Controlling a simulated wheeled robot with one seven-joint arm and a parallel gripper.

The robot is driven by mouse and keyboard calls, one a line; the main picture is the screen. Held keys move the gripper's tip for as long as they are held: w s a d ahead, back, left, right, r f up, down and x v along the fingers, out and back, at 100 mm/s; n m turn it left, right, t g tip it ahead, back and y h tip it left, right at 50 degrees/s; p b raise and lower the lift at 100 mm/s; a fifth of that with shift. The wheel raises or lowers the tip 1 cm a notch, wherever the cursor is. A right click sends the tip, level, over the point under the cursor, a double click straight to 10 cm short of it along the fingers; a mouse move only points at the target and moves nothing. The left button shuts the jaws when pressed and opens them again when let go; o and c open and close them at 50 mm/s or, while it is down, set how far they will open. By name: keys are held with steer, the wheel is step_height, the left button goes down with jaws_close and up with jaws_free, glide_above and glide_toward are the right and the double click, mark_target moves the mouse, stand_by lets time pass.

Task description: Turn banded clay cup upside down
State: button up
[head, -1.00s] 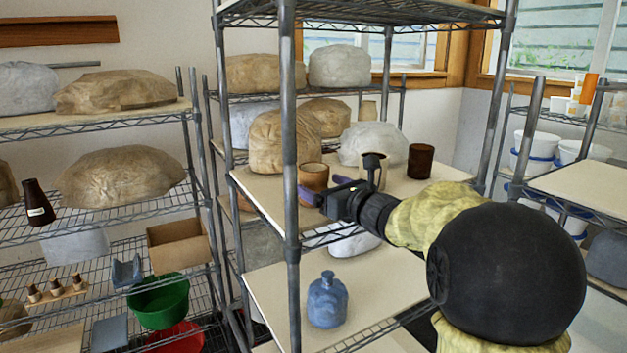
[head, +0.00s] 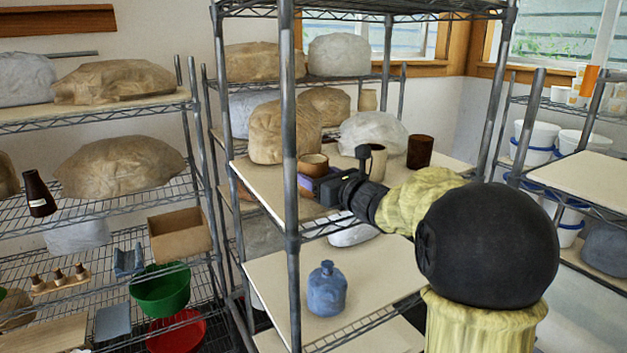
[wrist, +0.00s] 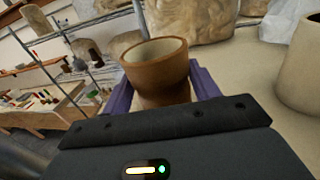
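The banded clay cup (head: 314,163) is brown and stands upright, mouth up, near the front left edge of the middle shelf. Its lower part is hidden behind my gripper (head: 314,184) in the head view. In the wrist view the cup (wrist: 156,68) stands between the two purple fingers of my gripper (wrist: 163,92), its rim above them. The fingers are spread, one on each side of the cup. I see no clear gap, but I cannot tell whether they touch it.
A tan cup (head: 376,163) and a dark brown cup (head: 419,152) stand to the right on the same board. Wrapped lumps (head: 280,132) stand behind. A metal shelf post (head: 291,200) is just left of the gripper. A blue jug (head: 327,290) is on the shelf below.

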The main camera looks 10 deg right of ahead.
steer(key=shift+w+r, duration=0.15)
steer(key=shift+r, duration=0.45)
step_height(320, 180, up, 9)
steer(key=b, duration=0.1)
steer(key=shift+b, duration=0.35)
steer(key=shift+f, duration=0.15)
